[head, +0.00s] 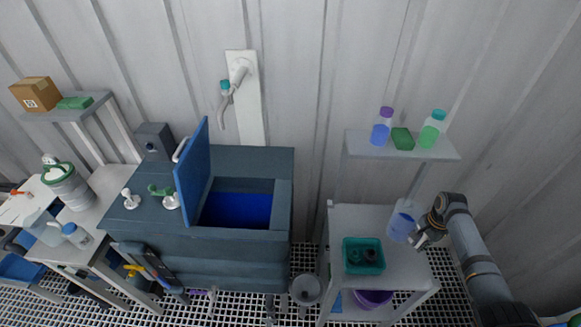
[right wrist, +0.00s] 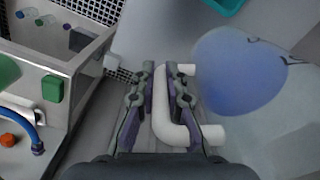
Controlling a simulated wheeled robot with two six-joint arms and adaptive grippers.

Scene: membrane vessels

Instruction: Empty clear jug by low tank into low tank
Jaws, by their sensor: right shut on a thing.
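A clear jug (head: 401,226) with blue liquid stands upright at the right of the grey side table, right of the tank. My right gripper (head: 428,232) is shut on the jug's handle. In the right wrist view the white handle (right wrist: 165,112) lies between the fingers (right wrist: 172,100), and the jug's blue liquid (right wrist: 235,72) shows to the right. The low dark tank (head: 262,242) is at the centre of the head view. Its blue lid (head: 193,172) stands raised and blue liquid (head: 235,210) shows inside. I cannot make out my left gripper.
A teal tray (head: 363,243) with dark parts sits left of the jug on the side table (head: 385,281). A shelf (head: 360,151) with bottles is behind. A wall tap (head: 238,75) hangs above the tank. Valves (head: 132,198) stand on the tank's left top.

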